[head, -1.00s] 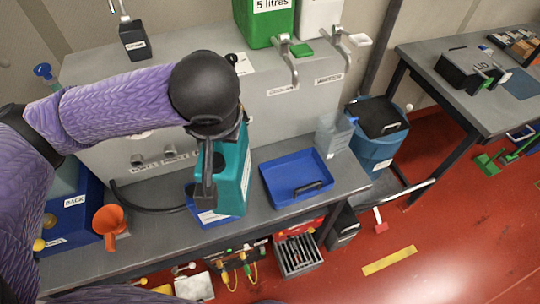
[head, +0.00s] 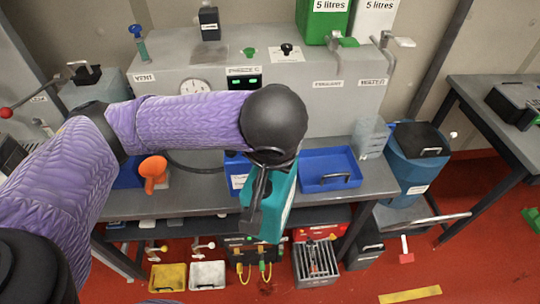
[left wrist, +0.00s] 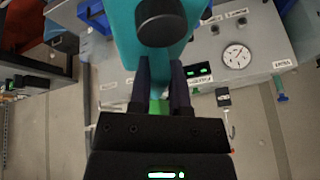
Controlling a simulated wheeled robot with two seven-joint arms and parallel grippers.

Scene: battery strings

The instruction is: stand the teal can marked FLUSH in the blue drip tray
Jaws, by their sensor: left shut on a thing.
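The teal can (head: 283,205) is in my left gripper (head: 256,203), which is shut on it. The can is tilted in the head view and appears in front of the bench's front edge, in the air. In the left wrist view the can (left wrist: 122,35) is large, with a round black cap (left wrist: 160,22) and the gripper fingers (left wrist: 161,70) against it. No FLUSH marking can be read. The blue drip tray (head: 315,181) lies on the bench just right of and behind the can; it looks empty. My right gripper is not in view.
A blue labelled container (head: 237,166) stands left of the tray, partly hidden by my arm. A clear jug (head: 370,137) stands right of the tray. An orange funnel (head: 153,172) is at left. Taps and a grey machine (head: 300,95) are behind.

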